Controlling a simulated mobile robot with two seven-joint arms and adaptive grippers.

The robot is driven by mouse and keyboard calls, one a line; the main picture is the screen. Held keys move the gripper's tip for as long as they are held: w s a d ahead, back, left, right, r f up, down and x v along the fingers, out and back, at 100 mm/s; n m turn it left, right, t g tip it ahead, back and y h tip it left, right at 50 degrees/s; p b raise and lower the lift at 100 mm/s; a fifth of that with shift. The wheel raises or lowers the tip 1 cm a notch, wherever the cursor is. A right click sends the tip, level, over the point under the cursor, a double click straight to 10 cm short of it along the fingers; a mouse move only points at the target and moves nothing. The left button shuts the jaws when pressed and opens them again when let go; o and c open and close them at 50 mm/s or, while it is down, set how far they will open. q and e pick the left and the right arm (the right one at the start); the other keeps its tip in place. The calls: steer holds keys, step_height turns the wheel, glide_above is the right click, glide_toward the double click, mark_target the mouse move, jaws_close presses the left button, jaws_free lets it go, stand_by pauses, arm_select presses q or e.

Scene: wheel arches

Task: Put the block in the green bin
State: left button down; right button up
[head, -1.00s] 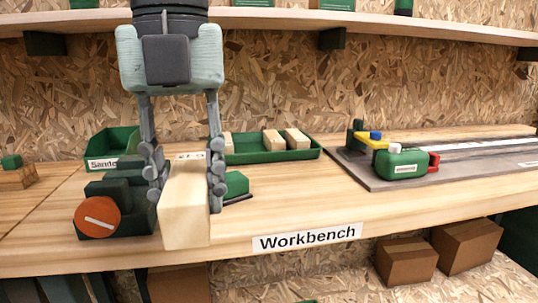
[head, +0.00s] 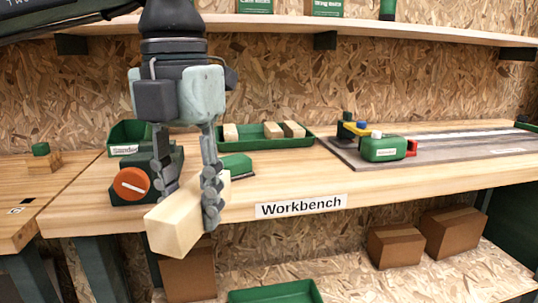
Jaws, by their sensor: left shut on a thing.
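My left gripper (head: 188,190) comes down from above and is shut on a pale wooden block (head: 175,232). It holds the block tilted at the front edge of the workbench (head: 400,190), with its near end out past the edge. Several green containers are in view. A green tray (head: 262,143) at the back of the bench holds several pale blocks. A small labelled green bin (head: 125,134) stands to its left. Another green bin (head: 275,293) shows low down, cut off by the bottom edge of the picture. My right gripper is not in view.
A dark green machine with an orange disc (head: 133,184) stands just left of the gripper. A green tool (head: 382,148) sits on a grey plate at right. The bench front centre is clear.

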arm_select(q)
steer(key=w+a+f+m, duration=0.2)
steer(key=a+f+m, duration=0.1)
steer(key=f+m, duration=0.5)
steer(key=w+a+f+m, duration=0.2)
steer(key=f+m, duration=0.6)
steer(key=m, duration=0.6)
steer(key=w+a+f+m, duration=0.2)
steer(key=a+f+m, duration=0.2)
steer(key=f+m, duration=0.5)
steer(key=shift+w+m, duration=0.35)
steer(key=shift+m, duration=0.55)
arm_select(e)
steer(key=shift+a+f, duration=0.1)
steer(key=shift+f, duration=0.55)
arm_select(q)
steer(key=shift+r, duration=0.1)
